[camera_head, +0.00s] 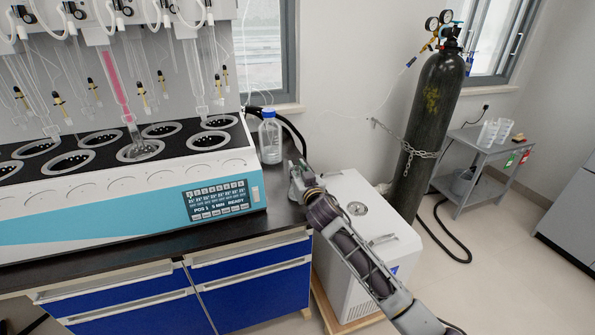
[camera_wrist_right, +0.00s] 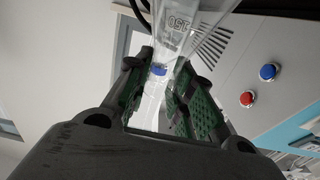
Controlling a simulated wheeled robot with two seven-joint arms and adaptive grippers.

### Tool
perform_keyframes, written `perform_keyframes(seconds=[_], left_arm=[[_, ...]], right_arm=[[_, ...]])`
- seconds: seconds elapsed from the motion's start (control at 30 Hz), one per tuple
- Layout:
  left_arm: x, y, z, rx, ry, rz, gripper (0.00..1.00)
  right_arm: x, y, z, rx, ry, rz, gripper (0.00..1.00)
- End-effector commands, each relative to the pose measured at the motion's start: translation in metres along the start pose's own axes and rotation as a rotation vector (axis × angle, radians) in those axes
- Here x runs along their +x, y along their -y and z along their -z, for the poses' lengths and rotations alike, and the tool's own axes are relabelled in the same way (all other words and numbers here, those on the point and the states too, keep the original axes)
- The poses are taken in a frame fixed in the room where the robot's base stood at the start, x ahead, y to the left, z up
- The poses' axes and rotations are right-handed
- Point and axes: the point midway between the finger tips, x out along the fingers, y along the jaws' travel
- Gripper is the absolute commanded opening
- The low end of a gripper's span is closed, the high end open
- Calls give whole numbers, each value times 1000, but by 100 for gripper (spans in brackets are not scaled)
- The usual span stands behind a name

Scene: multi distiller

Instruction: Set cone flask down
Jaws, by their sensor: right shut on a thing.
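My right gripper (camera_head: 296,180) is at the right end of the dark bench, just right of the distiller. A clear bottle with a blue cap (camera_head: 270,137) stands on the bench just behind and left of the gripper. My left gripper is not in view.
The distiller (camera_head: 120,205), with several round wells and glass tubes, fills the bench (camera_head: 285,215) on the left. A white cabinet unit (camera_head: 365,235) stands on the floor right of the bench. A chained dark gas cylinder (camera_head: 430,125) and a grey cart (camera_head: 485,150) are farther right.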

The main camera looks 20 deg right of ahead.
Motion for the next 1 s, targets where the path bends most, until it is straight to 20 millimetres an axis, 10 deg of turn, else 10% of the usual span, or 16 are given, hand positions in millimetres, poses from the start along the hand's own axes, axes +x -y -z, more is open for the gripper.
perform_keyframes(seconds=[0.23, 0.27, 0.4, 1.0], left_arm=[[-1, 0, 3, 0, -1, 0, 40], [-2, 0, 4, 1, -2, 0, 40], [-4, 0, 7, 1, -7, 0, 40], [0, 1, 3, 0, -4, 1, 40]], right_arm=[[0, 0, -2, 0, -1, 0, 0], [0, 0, -2, 0, 0, 0, 27], [0, 0, -2, 0, 0, 0, 45], [-3, 0, 0, 0, 1, 0, 45]])
